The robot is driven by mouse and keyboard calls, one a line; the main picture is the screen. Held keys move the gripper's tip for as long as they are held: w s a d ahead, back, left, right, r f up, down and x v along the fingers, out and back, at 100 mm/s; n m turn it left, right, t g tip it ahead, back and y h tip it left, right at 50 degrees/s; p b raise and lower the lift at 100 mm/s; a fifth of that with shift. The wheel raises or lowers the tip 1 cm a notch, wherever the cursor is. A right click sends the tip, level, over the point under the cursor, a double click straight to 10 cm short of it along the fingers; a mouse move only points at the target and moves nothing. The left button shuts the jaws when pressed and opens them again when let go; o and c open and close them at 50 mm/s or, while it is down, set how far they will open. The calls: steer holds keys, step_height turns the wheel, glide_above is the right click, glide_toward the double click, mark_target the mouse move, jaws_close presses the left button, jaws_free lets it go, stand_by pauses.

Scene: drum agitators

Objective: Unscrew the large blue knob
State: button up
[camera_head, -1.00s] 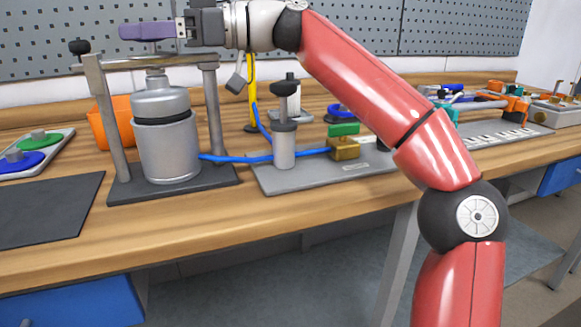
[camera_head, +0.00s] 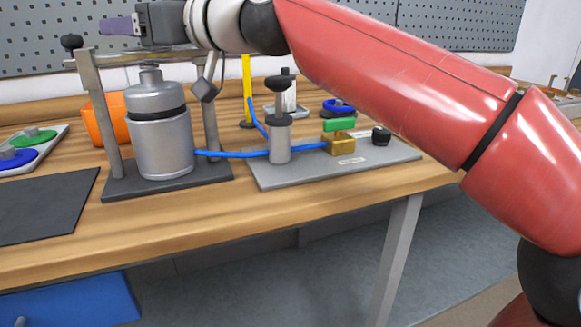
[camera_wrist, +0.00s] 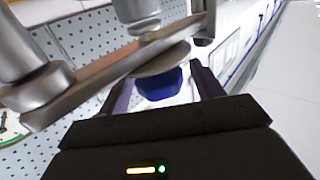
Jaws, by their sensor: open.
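The blue knob (camera_wrist: 160,86) shows in the wrist view beyond a round metal plate (camera_wrist: 162,60) by the crossbar, which partly covers it. My gripper (camera_wrist: 164,90) is open, with its fingers on either side of the knob and a gap visible at each side. In the head view my gripper (camera_head: 120,25) is above the clamp frame (camera_head: 115,120), which stands around a grey metal canister (camera_head: 162,140). The knob is hidden behind my gripper there. I cannot tell whether any finger touches it.
A small black knob (camera_head: 71,42) is at the crossbar's left end. An orange bin (camera_head: 103,120) stands behind the frame. A blue hose (camera_head: 230,153) runs to a valve plate (camera_head: 300,175). A dark mat (camera_head: 40,208) and a tray with discs (camera_head: 55,134) are at left.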

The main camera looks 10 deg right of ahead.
steer(key=shift+d+m+t+h, duration=0.1)
steer(key=shift+m+t+h, duration=0.95)
steer(key=shift+t, duration=0.35)
steer(key=shift+m+t+h+b, duration=0.4)
steer(key=shift+m+t+h, duration=0.55)
steer(key=shift+t, duration=0.05)
steer(key=shift+f+m+t+h+b, duration=0.1)
steer(key=shift+m+t+h+b, duration=0.75)
steer(key=shift+h, duration=0.35)
